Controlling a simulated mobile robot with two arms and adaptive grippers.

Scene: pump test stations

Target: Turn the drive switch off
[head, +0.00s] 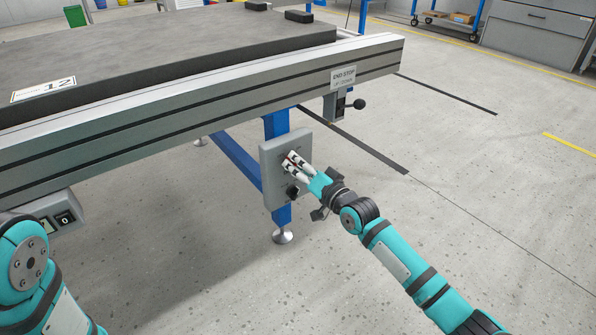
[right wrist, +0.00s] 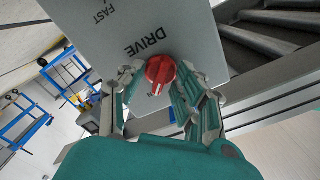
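The drive switch is a red round knob (right wrist: 161,72) with a white pointer line, under the word DRIVE on a grey control box (right wrist: 160,22). In the head view the box (head: 270,178) is fixed on a blue leg below the table's side rail. My right gripper (head: 290,160) is at the box's face; in the right wrist view its fingers (right wrist: 160,85) are on either side of the red knob, apart, with small gaps seeming to show beside it. The knob's lettering below is partly hidden by my gripper. My left gripper is out of view.
A black knob (head: 293,191) sits lower on the same box. An END-STOP plate (head: 343,77) and a lever with a black ball (head: 358,104) are on the rail to the right. A button box (head: 62,215) is at lower left. The floor at right is clear.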

